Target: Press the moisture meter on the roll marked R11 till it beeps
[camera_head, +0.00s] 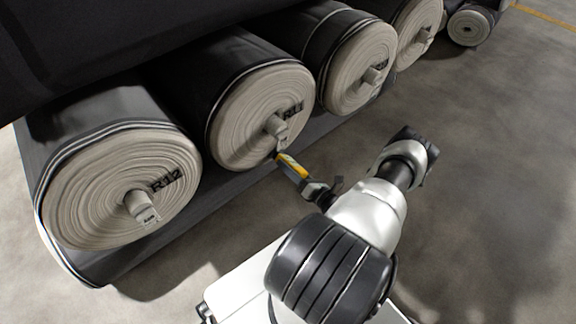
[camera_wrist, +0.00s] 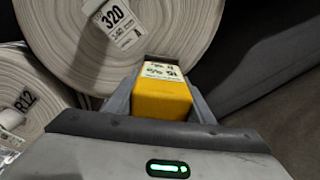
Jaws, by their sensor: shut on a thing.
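The roll marked R11 (camera_head: 246,137) lies with its pale end face toward me, its dark label (camera_head: 292,110) beside the core and a small white tag hanging from it. My gripper (camera_head: 309,184) is shut on the yellow moisture meter (camera_head: 291,167), below and right of that face. The meter's far tip appears close to the lower edge of the face; I cannot tell if it touches. In the wrist view the yellow meter (camera_wrist: 162,98) sits between the jaws, and a roll end with a tag reading 320 (camera_wrist: 112,18) is ahead. No R11 label shows there.
The roll marked R12 (camera_head: 90,200) lies to the left and shows at the left of the wrist view (camera_wrist: 45,85). More rolls (camera_head: 360,65) lie to the right, with dark rolls above. Grey floor (camera_head: 480,180) is open at the right.

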